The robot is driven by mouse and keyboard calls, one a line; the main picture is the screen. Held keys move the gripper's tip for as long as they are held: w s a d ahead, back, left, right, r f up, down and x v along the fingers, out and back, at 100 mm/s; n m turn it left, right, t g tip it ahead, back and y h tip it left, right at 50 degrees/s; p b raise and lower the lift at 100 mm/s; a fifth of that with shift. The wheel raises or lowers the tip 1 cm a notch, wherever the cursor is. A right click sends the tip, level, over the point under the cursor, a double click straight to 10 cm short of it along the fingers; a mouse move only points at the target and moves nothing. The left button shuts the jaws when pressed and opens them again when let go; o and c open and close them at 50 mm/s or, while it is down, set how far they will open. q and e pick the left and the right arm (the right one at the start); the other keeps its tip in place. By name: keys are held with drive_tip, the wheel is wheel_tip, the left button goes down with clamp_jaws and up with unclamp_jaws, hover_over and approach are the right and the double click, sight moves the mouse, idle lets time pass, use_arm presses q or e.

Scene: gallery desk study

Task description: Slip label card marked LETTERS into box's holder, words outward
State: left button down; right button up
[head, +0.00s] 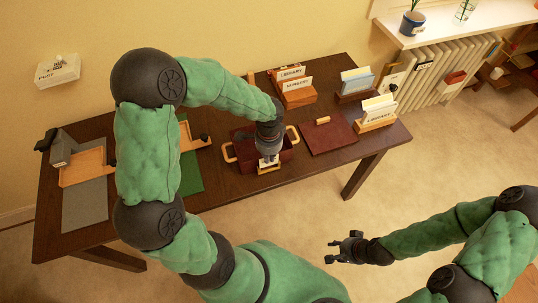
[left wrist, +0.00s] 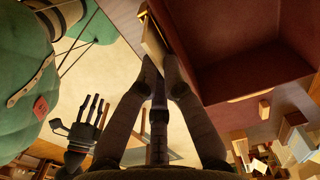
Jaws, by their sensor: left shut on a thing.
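The dark red box (head: 243,150) stands open on the desk, with a pale handle at each side. Its inside and rim (left wrist: 240,60) fill the upper right of the left wrist view. A brass-coloured holder (head: 269,170) is on its front face. My left gripper (head: 267,160) points down at this front face, shut on a small pale piece, apparently the label card. Its fingertips (left wrist: 160,66) are beside a brass and cream piece (left wrist: 152,38) at the box front. I cannot read any lettering there or tell whether the card is in the holder. My right gripper (head: 332,250) is open and empty, away from the desk.
A flat dark red panel (head: 328,139) with a wooden grip lies right of the box. Card stands (head: 299,97), (head: 376,122) and a blue-grey one (head: 355,88) line the back and right. A wooden tray (head: 82,167) and grey mat (head: 85,207) are left. The front-right desk edge is clear.

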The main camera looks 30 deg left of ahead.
idle(0.4)
use_arm(q)
drive_tip(key=c, duration=1.3)
unclamp_jaws()
wheel_tip(320, 180, up, 12)
drive_tip(key=s+d+f+n+h, duration=0.1)
drive_tip(key=s+d+f+n, duration=0.2)
drive_tip(key=f, duration=0.7)
drive_tip(key=s+d+f+n+h, duration=0.1)
drive_tip(key=s+d+f+n, duration=0.3)
drive_tip(key=f, duration=0.7)
drive_tip(key=s+d+f+n+h, duration=0.2)
drive_tip(key=s+d+f+n, duration=0.1)
drive_tip(key=d+f, duration=0.4)
wheel_tip(320, 180, down, 3)
drive_tip(key=shift+s+d+f+n, duration=0.15)
drive_tip(key=shift+s+d+n, duration=0.2)
drive_tip(key=shift+s, duration=0.3)
